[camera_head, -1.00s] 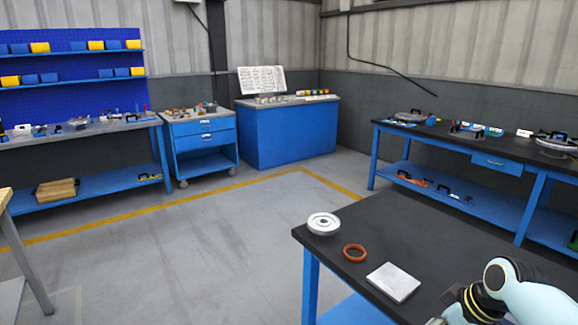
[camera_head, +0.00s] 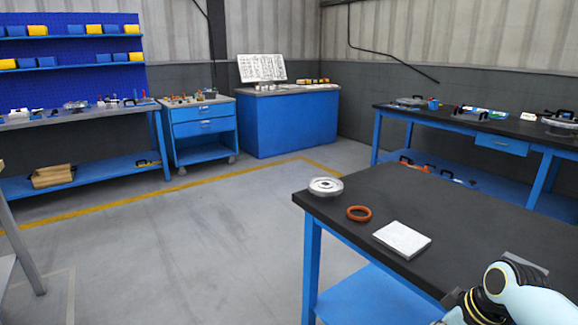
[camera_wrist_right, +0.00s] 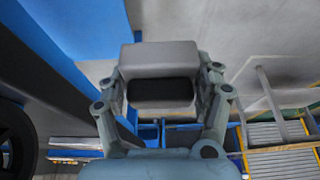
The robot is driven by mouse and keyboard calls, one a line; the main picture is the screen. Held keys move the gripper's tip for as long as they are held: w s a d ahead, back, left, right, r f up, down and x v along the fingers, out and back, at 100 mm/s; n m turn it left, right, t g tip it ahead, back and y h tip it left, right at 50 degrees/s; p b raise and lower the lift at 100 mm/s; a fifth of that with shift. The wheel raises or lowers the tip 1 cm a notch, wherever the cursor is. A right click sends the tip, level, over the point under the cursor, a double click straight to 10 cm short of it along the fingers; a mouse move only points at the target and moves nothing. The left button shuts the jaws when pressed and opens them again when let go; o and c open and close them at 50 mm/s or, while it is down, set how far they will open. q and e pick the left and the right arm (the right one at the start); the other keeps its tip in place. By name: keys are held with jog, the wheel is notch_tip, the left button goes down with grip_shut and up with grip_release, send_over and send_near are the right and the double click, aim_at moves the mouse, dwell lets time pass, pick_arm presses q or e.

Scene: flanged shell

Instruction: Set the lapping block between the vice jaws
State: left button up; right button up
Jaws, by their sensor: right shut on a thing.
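In the right wrist view my right gripper (camera_wrist_right: 162,88) is shut on a grey block with a dark face, which I take to be the lapping block (camera_wrist_right: 158,54). The block lies crosswise between the two fingers, clear of any surface I can make out. In the head view my right arm is at the lower right corner, over the near edge of the dark table; its fingers and the block are not clear there. No vice or vice jaws can be made out. My left gripper is not in view.
A long bench (camera_head: 455,119) with tools stands behind at right. Open floor (camera_head: 190,240) lies to the left.

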notch_tip(320, 180, down, 4)
jog(key=shift+r+b, duration=0.1)
jog(key=shift+b, duration=0.85)
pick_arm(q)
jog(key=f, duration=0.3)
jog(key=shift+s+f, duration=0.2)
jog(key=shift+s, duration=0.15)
pick_arm(e)
jog(key=shift+r, duration=0.1)
jog(key=shift+r, duration=0.1)
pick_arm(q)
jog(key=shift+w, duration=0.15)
